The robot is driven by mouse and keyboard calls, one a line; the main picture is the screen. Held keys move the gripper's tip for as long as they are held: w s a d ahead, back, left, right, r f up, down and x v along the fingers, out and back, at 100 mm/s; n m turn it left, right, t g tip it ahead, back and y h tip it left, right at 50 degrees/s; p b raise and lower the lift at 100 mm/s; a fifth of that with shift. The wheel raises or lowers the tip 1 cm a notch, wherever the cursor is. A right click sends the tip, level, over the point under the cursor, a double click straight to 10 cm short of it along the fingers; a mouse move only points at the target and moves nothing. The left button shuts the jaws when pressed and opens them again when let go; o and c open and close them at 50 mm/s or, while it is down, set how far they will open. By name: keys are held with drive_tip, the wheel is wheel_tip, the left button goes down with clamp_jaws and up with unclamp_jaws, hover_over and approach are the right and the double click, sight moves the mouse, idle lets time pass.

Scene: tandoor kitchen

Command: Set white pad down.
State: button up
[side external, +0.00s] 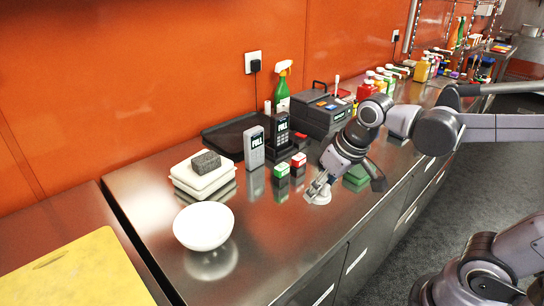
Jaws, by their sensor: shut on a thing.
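A small white pad (319,197) is at the fingertips of my gripper (320,185), low over the steel counter (300,232) near its front edge. My gripper points down and is shut on the pad. The fingers cover part of the pad. I cannot tell whether the pad's underside touches the counter.
Left of my gripper are small green-and-white (282,172) and red-and-white (298,161) blocks, and a grey device (254,148). A white bowl (203,226) and stacked white containers (190,182) with a dark sponge (206,162) stand farther left. The counter between bowl and gripper is clear.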

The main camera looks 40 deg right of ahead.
hover_over(273, 248)
drive_tip(key=s, duration=0.1)
drive_tip(key=f, duration=0.6)
drive_tip(key=shift+s+f, duration=0.2)
drive_tip(key=shift+f, duration=2.2)
drive_tip(key=shift+f, duration=0.15)
drive_tip(key=o, duration=1.1)
drive_tip(key=shift+o, duration=0.2)
drive_tip(key=shift+v, duration=6.05)
drive_tip(key=d+t, duration=0.2)
drive_tip(key=d, duration=1)
drive_tip(key=shift+s+d+f+t, duration=0.25)
drive_tip(key=shift+t, duration=0.05)
